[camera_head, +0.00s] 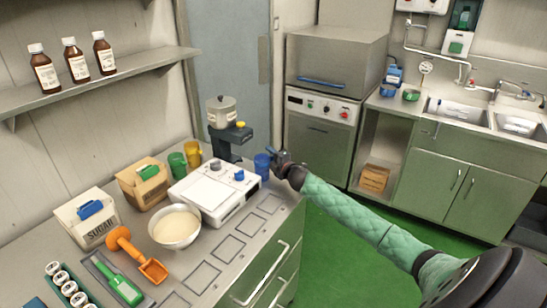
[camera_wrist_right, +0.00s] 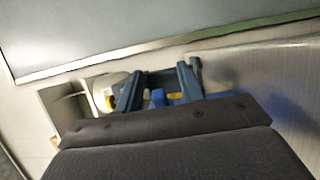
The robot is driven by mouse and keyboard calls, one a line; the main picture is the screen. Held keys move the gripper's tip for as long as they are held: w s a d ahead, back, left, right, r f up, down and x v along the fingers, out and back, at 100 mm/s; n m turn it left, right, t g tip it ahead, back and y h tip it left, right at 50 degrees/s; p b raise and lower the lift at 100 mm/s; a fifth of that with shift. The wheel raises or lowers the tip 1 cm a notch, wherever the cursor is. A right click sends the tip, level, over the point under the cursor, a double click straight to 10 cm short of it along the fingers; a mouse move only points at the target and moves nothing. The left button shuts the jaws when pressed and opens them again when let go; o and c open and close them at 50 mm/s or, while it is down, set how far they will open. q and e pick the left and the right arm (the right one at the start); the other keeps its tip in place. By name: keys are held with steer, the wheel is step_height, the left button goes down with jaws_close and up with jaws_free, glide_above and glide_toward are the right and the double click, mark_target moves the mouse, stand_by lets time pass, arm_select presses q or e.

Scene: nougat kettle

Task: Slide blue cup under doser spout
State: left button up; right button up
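The blue cup (camera_head: 262,166) stands upright at the counter's back right edge, beside the white two-knob appliance. The doser (camera_head: 228,138) is a dark stand with a lidded grey pot on top and a yellow button, left of and behind the cup. Its spout is not clear. My right gripper (camera_head: 274,156) is at the cup's right side; whether it touches is unclear. In the right wrist view its two blue fingers (camera_wrist_right: 160,85) stand apart, with a small blue shape between them that I cannot identify surely. The doser shows left of the fingers there. My left gripper is out of view.
A green cup (camera_head: 177,163) and a yellow cup (camera_head: 192,154) stand left of the doser. The white appliance (camera_head: 213,190) and a bowl of white contents (camera_head: 176,227) fill the counter's middle. Boxes and scoops lie left. The grey door (camera_head: 233,70) rises behind.

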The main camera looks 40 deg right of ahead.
steer(key=shift+w, duration=0.1)
steer(key=shift+c, duration=0.5)
jaws_close()
steer(key=shift+w, duration=0.1)
steer(key=shift+w+a, duration=0.15)
steer(key=shift+w, duration=0.3)
steer(key=shift+w, duration=0.25)
steer(key=shift+w+a, duration=0.15)
steer(key=shift+w, duration=0.3)
steer(key=shift+w, duration=0.1)
steer(key=shift+w+a, duration=0.2)
steer(key=shift+w, duration=0.75)
